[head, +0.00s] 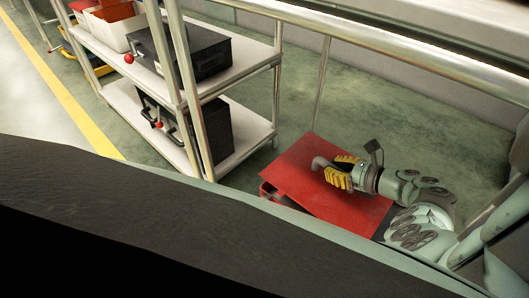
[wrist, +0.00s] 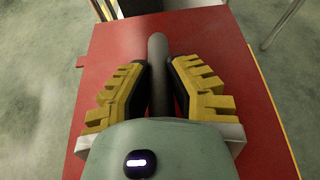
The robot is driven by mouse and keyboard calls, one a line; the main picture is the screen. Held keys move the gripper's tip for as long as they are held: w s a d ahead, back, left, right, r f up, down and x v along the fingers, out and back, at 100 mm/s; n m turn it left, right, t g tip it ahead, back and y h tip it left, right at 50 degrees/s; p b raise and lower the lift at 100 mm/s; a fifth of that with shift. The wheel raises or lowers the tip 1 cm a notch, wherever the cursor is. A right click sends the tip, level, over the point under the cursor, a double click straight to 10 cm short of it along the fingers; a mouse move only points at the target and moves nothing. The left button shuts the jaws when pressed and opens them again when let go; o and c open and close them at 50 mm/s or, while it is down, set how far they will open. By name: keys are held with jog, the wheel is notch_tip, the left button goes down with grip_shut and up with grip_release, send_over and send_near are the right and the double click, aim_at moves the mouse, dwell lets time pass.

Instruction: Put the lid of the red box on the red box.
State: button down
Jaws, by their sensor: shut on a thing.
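The red lid (head: 313,152) is a flat plate with a dark grey handle (head: 321,163). My gripper (head: 341,170), with yellow fingers, is shut on the handle. In the wrist view, the handle (wrist: 157,44) runs between the fingers (wrist: 159,72) and the lid (wrist: 110,42) spreads flat below them. The red box (head: 268,192) shows only as a corner under the lid's left edge, with a dark gap beside it. The lid looks turned a little against the box. Whether it touches the rim I cannot tell; most of the box is hidden.
A metal shelf rack (head: 245,140) with black cases (head: 200,52) stands left of the box. A metal rail (head: 400,50) runs along the back, with a thin post down to the floor. Green floor (head: 400,115) is clear behind the lid.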

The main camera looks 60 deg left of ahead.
jog(key=shift+s+f, duration=0.1)
jog(key=shift+s, duration=0.25)
jog(key=shift+w+r+p, duration=0.25)
jog(key=shift+p, duration=0.1)
jog(key=shift+f+b, duration=0.85)
jog(key=shift+f, duration=0.65)
jog(key=shift+f+b, duration=0.55)
jog(key=shift+f, duration=0.55)
dwell(0.9)
jog(key=c, duration=0.5)
grip_release()
jog(key=shift+r, duration=0.1)
